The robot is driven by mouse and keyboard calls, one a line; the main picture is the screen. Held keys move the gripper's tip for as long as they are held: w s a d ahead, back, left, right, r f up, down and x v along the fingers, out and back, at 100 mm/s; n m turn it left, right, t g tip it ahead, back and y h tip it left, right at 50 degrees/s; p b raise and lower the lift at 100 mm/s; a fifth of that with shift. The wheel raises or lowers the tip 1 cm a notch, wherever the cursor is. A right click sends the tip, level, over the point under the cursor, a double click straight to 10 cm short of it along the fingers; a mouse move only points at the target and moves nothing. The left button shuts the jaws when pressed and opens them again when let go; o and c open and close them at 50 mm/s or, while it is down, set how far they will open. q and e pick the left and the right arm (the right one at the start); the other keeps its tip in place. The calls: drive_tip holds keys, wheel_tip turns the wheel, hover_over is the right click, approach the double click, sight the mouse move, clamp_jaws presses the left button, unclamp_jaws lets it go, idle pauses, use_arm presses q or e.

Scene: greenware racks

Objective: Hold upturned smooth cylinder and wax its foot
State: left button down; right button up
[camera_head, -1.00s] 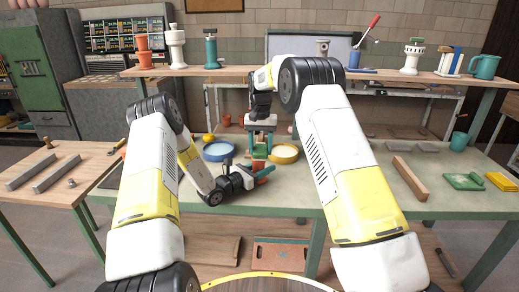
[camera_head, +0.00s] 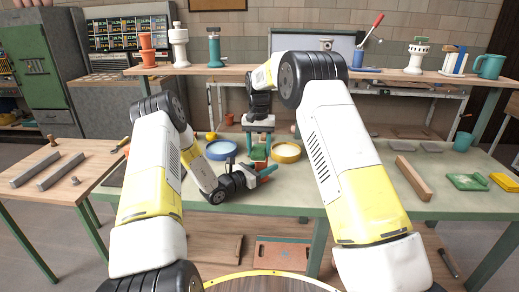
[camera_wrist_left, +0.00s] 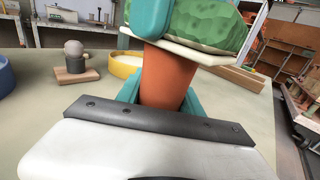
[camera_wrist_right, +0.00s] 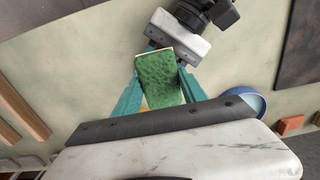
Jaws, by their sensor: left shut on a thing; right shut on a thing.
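A smooth terracotta cylinder (camera_wrist_left: 168,80) stands between the teal fingers of my left gripper (camera_wrist_left: 160,100), which is shut on it. In the head view my left gripper (camera_head: 262,174) is low over the table's middle. My right gripper (camera_wrist_right: 157,85) is shut on a green sponge (camera_wrist_right: 158,78) with a pale underside. In the left wrist view the sponge (camera_wrist_left: 212,25) lies across the cylinder's upper end, seemingly touching it, and hides that end. My right gripper (camera_head: 259,138) comes down from above. The cylinder is mostly hidden in the head view.
A blue-rimmed bowl (camera_head: 220,150) and a yellow-rimmed bowl (camera_head: 286,152) flank the grippers on the green table (camera_head: 330,203). A long wooden bar (camera_head: 411,178), a green pad (camera_head: 467,181) and a yellow block (camera_head: 502,181) lie to the right. A shelf (camera_head: 380,74) with pots runs behind.

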drive_tip(key=shift+w+d, duration=0.1)
drive_tip(key=shift+w+d+f, duration=0.15)
drive_tip(key=shift+w+d, duration=0.5)
drive_tip(key=shift+d, duration=0.15)
drive_tip(key=shift+s+a, duration=0.9)
drive_tip(key=shift+a, duration=0.05)
drive_tip(key=shift+w+d, duration=0.85)
drive_tip(key=shift+w, duration=0.05)
drive_tip(key=shift+r, duration=0.2)
